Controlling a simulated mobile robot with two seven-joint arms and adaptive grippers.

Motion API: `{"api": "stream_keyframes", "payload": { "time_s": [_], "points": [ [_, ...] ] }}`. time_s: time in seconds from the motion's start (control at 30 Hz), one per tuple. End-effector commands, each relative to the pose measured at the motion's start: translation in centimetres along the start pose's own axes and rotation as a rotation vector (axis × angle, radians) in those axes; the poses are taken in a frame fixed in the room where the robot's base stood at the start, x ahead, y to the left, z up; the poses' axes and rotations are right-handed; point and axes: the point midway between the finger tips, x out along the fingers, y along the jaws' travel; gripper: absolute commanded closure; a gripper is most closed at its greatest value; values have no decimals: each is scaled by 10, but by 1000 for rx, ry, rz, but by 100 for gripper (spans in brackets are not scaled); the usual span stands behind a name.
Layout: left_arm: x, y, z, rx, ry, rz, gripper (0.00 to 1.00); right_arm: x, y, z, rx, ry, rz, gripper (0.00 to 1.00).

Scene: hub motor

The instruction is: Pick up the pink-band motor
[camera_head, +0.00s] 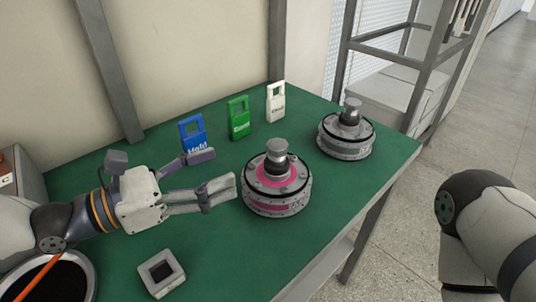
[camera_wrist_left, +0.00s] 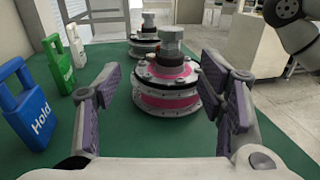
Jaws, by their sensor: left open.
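The pink-band motor (camera_head: 277,185) is a round metal hub with a pink ring and a grey knob on top. It stands upright on the green table in the head view. It also shows in the left wrist view (camera_wrist_left: 167,88), in the gap between my fingers and beyond them. My left gripper (camera_head: 222,170) is open and empty, to the left of the motor and pointing at it. It also shows in the left wrist view (camera_wrist_left: 168,100). My right arm shows at the right edge, but its gripper is out of view.
A second motor (camera_head: 345,135) without pink stands behind to the right on the green table (camera_head: 225,262). Blue (camera_head: 193,134), green (camera_head: 238,118) and white (camera_head: 275,102) tags stand along the back. A grey square block (camera_head: 161,273) and a round dish (camera_head: 88,262) lie in front.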

Motion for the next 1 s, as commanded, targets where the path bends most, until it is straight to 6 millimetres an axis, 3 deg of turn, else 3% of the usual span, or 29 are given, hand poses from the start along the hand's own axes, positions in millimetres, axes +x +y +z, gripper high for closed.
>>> {"api": "stream_keyframes", "payload": {
  "time_s": [0.63, 0.93, 1.0],
  "points": [
    [112, -7, -9, 0, 4, -5, 37, 12, 0, 6, -1, -29, 2, 60],
    [121, -6, -7, 1, 2, -3, 37, 12, 0, 5, -1, -29, 2, 60],
    [121, -7, -7, 1, 2, -3, 53, 12, 0, 5, -1, -29, 2, 60]
  ]
}}
